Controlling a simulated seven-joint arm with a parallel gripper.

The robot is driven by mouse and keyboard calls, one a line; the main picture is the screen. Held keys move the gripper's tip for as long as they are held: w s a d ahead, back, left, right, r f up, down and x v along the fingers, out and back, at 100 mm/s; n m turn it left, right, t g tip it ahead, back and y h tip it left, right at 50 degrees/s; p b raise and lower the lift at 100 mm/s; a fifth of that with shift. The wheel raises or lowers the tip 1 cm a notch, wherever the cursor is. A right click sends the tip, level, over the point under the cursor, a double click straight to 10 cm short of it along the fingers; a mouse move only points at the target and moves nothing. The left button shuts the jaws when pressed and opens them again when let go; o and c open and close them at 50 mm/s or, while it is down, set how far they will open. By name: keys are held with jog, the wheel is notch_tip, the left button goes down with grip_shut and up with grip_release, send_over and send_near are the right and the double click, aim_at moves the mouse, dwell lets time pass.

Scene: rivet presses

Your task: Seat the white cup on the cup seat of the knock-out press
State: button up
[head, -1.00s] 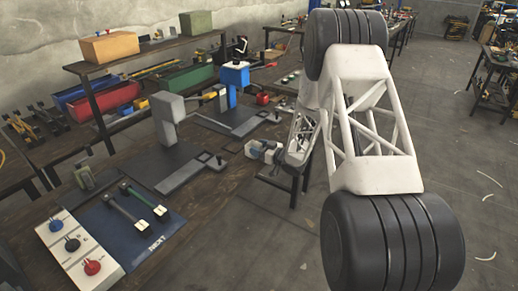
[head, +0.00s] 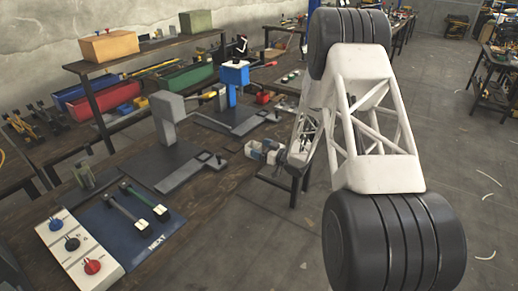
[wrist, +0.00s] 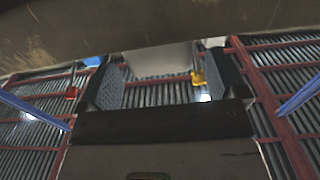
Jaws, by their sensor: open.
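I cannot make out the white cup for sure. A grey press (head: 172,118) stands on the bench left of my gripper. A blue-headed press (head: 235,75) stands farther back. Neither press shows which one is the knock-out press.
A dark blue mat (head: 135,235) with two handled tools lies at the near left. Beside it is a white box (head: 78,245) with blue, black and red knobs. A shelf (head: 150,50) with bins runs along the back.

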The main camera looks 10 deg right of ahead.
jog(key=v, duration=0.6)
jog(key=shift+s, duration=0.4)
jog(key=shift+d+r, duration=0.1)
jog(key=shift+r, duration=0.05)
jog(key=shift+r, duration=0.15)
notch_tip(320, 180, up, 13)
jog(key=s+m+h, duration=0.2)
jog(key=m+h, duration=0.1)
jog(key=h, duration=0.4)
jog(key=s+r+m+g+h, duration=0.1)
jog(key=s+r+m+h, duration=0.3)
jog(key=s+r, duration=0.6)
jog(key=s+a+r+g, duration=0.1)
jog(key=s+a+g, duration=0.1)
jog(key=s, duration=1.2)
jog(key=s+a+r+m+g+h, duration=0.1)
jog(key=s+g, duration=0.3)
jog(key=s, duration=1)
jog(key=s+a+r+m+g+h, duration=0.1)
jog(key=s+a+r+g, duration=0.2)
jog(key=s, duration=1.1)
